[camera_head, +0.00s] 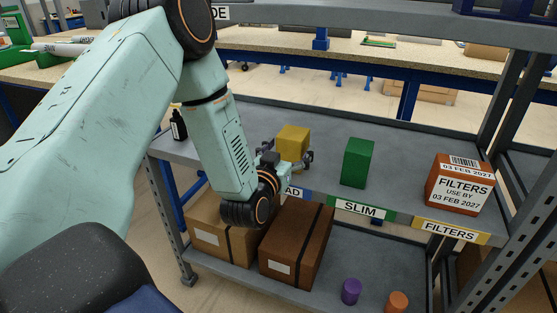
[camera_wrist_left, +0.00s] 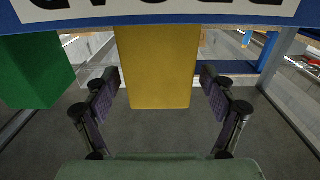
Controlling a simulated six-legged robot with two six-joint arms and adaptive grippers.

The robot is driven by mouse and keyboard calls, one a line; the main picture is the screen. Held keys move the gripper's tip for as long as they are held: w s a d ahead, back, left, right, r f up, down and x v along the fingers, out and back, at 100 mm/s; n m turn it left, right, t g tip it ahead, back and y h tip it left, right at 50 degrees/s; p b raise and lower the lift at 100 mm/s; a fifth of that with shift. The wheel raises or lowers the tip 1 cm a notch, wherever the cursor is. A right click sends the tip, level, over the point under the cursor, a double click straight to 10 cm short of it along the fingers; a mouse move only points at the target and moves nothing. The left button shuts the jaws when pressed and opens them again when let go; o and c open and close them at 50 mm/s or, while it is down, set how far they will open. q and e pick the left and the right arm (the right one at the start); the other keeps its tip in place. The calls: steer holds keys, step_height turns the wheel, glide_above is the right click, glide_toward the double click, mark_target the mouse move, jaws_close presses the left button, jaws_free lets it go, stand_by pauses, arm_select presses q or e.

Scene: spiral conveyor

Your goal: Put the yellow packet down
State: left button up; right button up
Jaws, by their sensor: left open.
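The yellow packet (camera_head: 293,142) stands upright on the grey middle shelf, behind my left gripper in the head view. In the left wrist view the yellow packet (camera_wrist_left: 158,65) is between and beyond the two fingers, with a gap on each side. My left gripper (camera_head: 284,160) is open, its fingers either side of the packet and apart from it. It also shows in the left wrist view (camera_wrist_left: 160,105). The packet's lower part is partly hidden by the gripper in the head view. My right gripper is not in view.
A green box (camera_head: 357,163) and an orange-brown FILTERS box (camera_head: 459,184) stand on the same shelf to the right. A dark bottle (camera_head: 178,124) is at its left end. Brown cartons (camera_head: 296,244) and purple and orange cylinders are on the lower shelf. Shelf labels line the front edge.

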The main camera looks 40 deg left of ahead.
arm_select(q)
steer(key=p+v, duration=0.1)
steer(key=v, duration=0.8)
steer(key=shift+p, duration=0.3)
steer(key=b+x, duration=0.2)
steer(key=x, duration=0.9)
steer(key=shift+w+b, duration=0.2)
steer(key=shift+b, duration=0.15)
steer(key=shift+w+a+f, duration=0.1)
steer(key=shift+w+a, duration=0.05)
steer(key=shift+w, duration=0.2)
steer(key=shift+s, duration=0.1)
